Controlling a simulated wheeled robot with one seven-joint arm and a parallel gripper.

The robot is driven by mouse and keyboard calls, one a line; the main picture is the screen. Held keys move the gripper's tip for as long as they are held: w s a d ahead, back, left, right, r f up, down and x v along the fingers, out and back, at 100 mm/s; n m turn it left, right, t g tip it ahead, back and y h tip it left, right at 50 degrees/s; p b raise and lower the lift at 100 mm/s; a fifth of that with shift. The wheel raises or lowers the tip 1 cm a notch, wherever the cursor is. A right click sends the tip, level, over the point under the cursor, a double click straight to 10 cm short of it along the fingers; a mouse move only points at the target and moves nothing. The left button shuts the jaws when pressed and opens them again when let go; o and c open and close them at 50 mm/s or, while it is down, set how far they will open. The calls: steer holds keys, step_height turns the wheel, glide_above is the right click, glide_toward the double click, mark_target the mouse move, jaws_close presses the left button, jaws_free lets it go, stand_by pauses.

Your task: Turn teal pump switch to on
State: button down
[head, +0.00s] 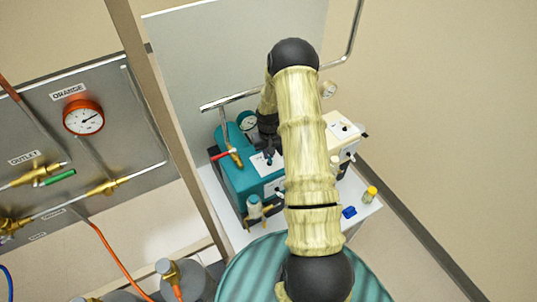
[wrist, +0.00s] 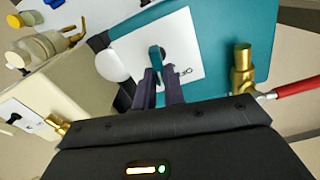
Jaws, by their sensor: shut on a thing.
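The teal pump (head: 237,182) stands on a white bench, and its housing fills the upper right of the wrist view (wrist: 232,35). Its white switch plate (wrist: 190,50) has a dark round mount and the lettering OFF near its lower edge. A teal switch lever (wrist: 154,54) stands up from the plate. My gripper (wrist: 159,80) is shut on this lever, with the dark fingers on either side of it. In the head view my arm partly hides the pump, and the fingertips are hard to make out there.
A brass valve with a red handle (wrist: 295,87) is close to the right of my gripper. A cream pump (head: 341,130) stands beside the teal one. A blue item (head: 349,212) and a yellow-capped vial (head: 370,193) are on the bench. A gauge panel (head: 110,130) stands at left.

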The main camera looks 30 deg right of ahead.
steer(key=shift+d+m+b, duration=0.2)
steer(key=shift+m+b, duration=1.25)
steer(key=shift+m, duration=0.55)
steer(key=c, duration=1.5)
jaws_free()
step_height(320, 180, up, 17)
steer(key=b, duration=0.4)
steer(key=shift+r+b, duration=0.2)
steer(key=shift+b, duration=0.1)
